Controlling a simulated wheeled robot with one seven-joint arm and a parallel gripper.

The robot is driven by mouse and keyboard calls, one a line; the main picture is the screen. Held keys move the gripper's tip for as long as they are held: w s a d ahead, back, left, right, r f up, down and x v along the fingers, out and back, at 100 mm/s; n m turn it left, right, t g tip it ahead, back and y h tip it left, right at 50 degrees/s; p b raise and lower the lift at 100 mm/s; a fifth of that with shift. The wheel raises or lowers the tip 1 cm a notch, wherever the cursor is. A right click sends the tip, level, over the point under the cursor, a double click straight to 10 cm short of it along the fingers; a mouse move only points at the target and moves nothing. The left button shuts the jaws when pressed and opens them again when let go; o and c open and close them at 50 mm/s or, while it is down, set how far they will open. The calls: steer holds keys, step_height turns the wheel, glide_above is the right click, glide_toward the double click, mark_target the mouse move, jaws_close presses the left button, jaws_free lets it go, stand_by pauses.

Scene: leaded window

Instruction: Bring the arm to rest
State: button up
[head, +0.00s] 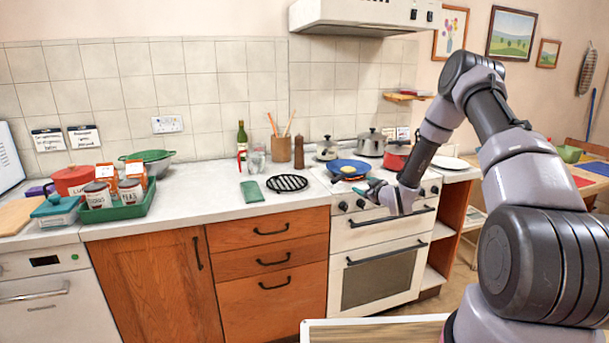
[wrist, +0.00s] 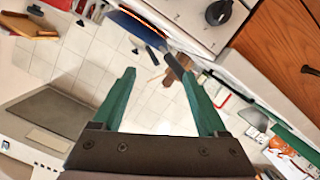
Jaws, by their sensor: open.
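My arm (head: 520,180) reaches in from the right of the head view, bends at a high elbow and comes down to the front of the stove. My gripper (head: 372,188) is in front of the stove's knobs, near the blue pan. In the wrist view its two green fingers stand apart with nothing held between them (wrist: 158,82). In the head view the fingertips are small and partly hidden by the wrist.
A black trivet (head: 287,183) and green cloth (head: 252,191) lie on the counter. A green tray (head: 118,212) with cans is further left.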

steer(key=s+d+r+m+g+h, duration=0.15)
steer(key=s+r, duration=0.25)
steer(key=r, duration=0.5)
steer(key=s+d+r+m+g+h, duration=0.1)
steer(key=s+r+m, duration=0.1)
steer(key=s+r, duration=0.5)
steer(key=s+d+r+m+g+h, duration=0.1)
steer(key=s+r+m+g, duration=0.1)
steer(key=r, duration=0.9)
steer(key=s+a+r+m+g, duration=0.1)
steer(key=s+r+m, duration=0.1)
steer(key=s, duration=0.9)
steer(key=s+a+r+m+g+y, duration=0.1)
steer(key=s+r+m, duration=0.2)
steer(key=s, duration=0.9)
steer(key=s+a+r+m+g, duration=0.1)
steer(key=s+r+m, duration=0.1)
steer(key=s, duration=1)
steer(key=shift+r+g+y, duration=0.35)
steer(key=shift+r, duration=0.35)
